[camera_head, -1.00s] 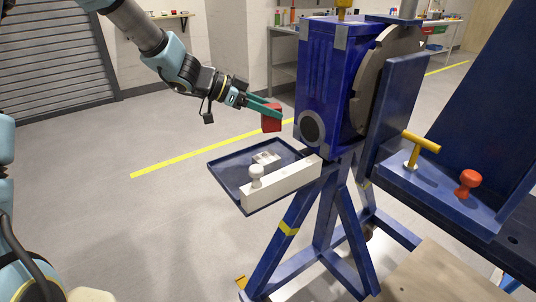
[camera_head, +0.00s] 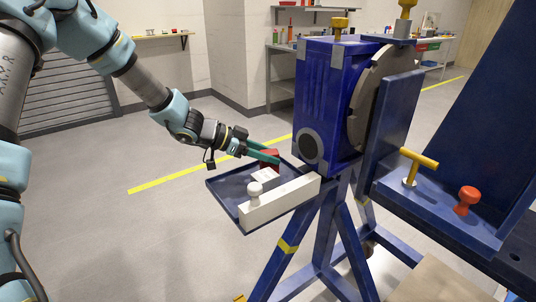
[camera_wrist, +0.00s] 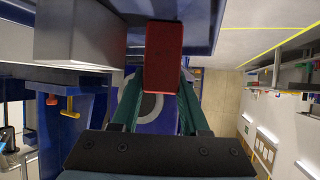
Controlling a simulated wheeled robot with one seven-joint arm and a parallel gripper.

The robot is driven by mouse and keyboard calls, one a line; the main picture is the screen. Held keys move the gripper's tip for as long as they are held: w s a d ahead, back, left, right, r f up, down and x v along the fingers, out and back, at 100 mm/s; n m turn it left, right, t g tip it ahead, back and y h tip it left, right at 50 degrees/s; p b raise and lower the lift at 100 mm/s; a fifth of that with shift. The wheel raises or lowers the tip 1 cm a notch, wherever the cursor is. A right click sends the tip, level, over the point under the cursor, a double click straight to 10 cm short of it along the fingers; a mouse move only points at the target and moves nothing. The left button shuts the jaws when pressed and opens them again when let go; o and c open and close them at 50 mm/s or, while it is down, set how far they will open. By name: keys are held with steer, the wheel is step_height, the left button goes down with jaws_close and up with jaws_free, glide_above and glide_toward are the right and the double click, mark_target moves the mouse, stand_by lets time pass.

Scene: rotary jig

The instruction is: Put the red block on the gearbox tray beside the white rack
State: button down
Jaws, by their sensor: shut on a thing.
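My gripper (camera_head: 266,155) is shut on the red block (camera_head: 270,158), its green fingers on either side of it. The block is over the back part of the dark blue gearbox tray (camera_head: 228,194), close above a small white piece lying there; I cannot tell whether it touches. The white rack (camera_head: 283,203), a long bar, lies along the tray's right front side, apart from the block. In the wrist view the red block (camera_wrist: 164,58) is between the fingers, with the rack (camera_wrist: 80,32) at its left.
The blue gearbox housing (camera_head: 318,100) stands just right of the tray. A white knob (camera_head: 255,190) sits on the rack's near end. A yellow T-handle (camera_head: 418,162) and a red knob (camera_head: 467,198) are farther right. Open floor lies left of the tray.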

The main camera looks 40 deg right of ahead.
steer(key=shift+c, duration=2)
jaws_free()
steer(key=shift+r, duration=0.15)
steer(key=v, duration=1.2)
steer(key=shift+b, duration=0.35)
